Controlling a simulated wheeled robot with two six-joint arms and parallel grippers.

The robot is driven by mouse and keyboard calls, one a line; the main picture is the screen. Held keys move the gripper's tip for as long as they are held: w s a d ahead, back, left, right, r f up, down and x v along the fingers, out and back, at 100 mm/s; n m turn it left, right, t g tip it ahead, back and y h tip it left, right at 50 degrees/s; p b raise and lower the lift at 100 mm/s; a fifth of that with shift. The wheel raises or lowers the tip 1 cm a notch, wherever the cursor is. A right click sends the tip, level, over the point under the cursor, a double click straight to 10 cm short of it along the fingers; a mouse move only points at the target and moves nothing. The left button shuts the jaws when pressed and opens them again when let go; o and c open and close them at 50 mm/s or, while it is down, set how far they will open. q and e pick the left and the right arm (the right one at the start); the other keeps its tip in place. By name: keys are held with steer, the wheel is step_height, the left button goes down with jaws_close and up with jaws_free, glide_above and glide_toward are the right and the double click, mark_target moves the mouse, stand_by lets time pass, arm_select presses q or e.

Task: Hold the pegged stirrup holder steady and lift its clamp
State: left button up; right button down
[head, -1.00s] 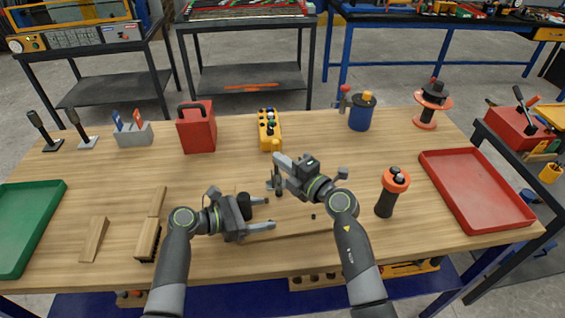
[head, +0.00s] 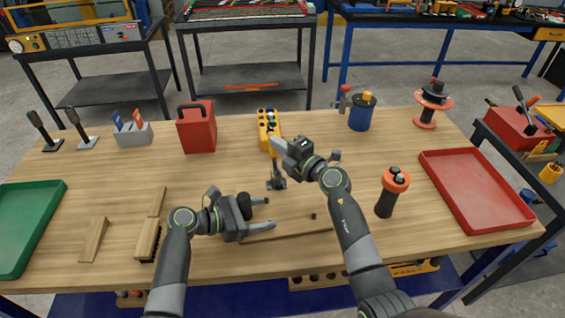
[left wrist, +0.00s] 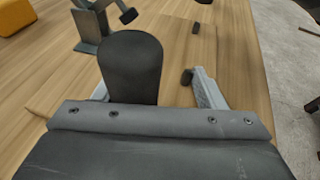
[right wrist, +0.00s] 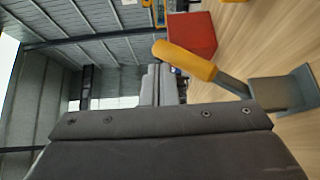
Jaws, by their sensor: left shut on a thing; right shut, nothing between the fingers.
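The stirrup holder looks like a flat wooden board (head: 290,223) with small dark pegs. Its grey clamp base (head: 277,184) stands at its far side and shows in the left wrist view (left wrist: 88,30). The clamp's yellow handle (right wrist: 184,58) rises from the grey base (right wrist: 283,92) in the right wrist view. My left gripper (head: 262,213) is shut on a thick black handle (head: 244,205), which also fills the space between the fingers in the left wrist view (left wrist: 130,65). My right gripper (head: 277,146) is shut and empty beside the yellow handle; contact cannot be told.
A yellow control box (head: 268,122) stands close behind the right gripper. A red box (head: 196,130) is behind left, and a black cylinder with an orange top (head: 390,192) stands to the right. A red tray (head: 478,190) and a green tray (head: 28,225) lie at the sides.

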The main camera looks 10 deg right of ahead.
steer(key=w+f+m+g+h, duration=0.1)
steer(key=w+f+g, duration=0.1)
steer(key=w, duration=0.3)
steer(key=shift+w+f+h, duration=0.25)
steer(key=shift+f+h, duration=0.05)
steer(key=shift+f, duration=0.3)
steer(key=shift+a, duration=0.1)
stand_by(0.5)
steer(key=r, duration=0.2)
steer(key=s+r, duration=0.1)
steer(key=r, duration=0.1)
steer(key=shift+a+r, duration=0.1)
steer(key=shift+r, duration=0.2)
steer(key=s+d+r, duration=0.2)
steer(key=d+r, duration=0.3)
steer(key=r, duration=0.2)
